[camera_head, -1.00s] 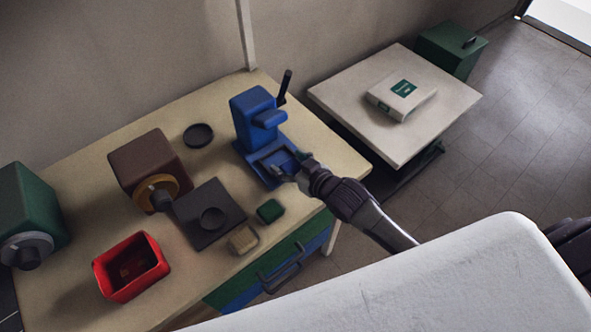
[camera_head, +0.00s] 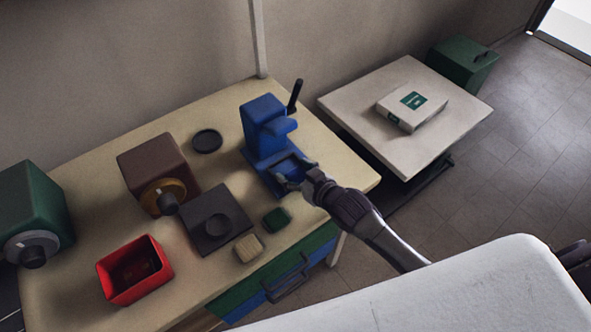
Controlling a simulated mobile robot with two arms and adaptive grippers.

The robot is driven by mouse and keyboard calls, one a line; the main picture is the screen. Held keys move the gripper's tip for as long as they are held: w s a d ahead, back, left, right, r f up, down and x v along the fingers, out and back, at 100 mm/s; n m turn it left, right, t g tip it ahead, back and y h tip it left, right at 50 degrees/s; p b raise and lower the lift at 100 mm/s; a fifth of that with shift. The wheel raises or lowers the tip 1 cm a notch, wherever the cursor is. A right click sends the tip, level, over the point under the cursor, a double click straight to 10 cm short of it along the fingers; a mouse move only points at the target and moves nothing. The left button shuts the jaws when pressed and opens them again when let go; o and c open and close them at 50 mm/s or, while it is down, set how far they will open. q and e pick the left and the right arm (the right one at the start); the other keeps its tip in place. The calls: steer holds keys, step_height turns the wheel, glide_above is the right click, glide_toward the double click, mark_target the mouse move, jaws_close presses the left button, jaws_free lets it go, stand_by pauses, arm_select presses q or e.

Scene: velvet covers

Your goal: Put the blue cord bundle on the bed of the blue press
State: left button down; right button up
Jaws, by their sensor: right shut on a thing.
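The blue press (camera_head: 264,128) stands at the table's back right corner, with its low bed (camera_head: 268,178) in front and a dark lever at its side. My right gripper (camera_head: 289,180) comes in from the lower right, and its fingers are at the front right part of the bed. It is shut on a small bluish thing, which I take for the blue cord bundle; the fingers and the bed's like colour mostly hide it. I cannot tell whether the bundle touches the bed. My left gripper is not in view.
A green bundle (camera_head: 276,219) and a tan bundle (camera_head: 249,247) lie near the table's front edge. Also on the table are a black plate (camera_head: 233,233), a red bin (camera_head: 119,287), a brown machine (camera_head: 150,161) and a round black dish (camera_head: 207,140). A side table (camera_head: 405,154) holds a white box.

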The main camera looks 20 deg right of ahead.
mark_target(303, 169)
steer(key=o, duration=1)
steer(key=shift+s+d+r+p, duration=0.2)
steer(key=shift+s+r+p, duration=0.3)
steer(key=shift+r+p, duration=0.45)
steer(key=shift+s+d+r+p, duration=0.15)
steer(key=shift+s+r+p, duration=0.45)
steer(key=shift+p, duration=0.55)
steer(key=shift+s+d+r+p, duration=0.2)
steer(key=shift+s+r+p, duration=0.15)
steer(key=shift+r+p, duration=0.65)
steer(key=shift+f, duration=0.1)
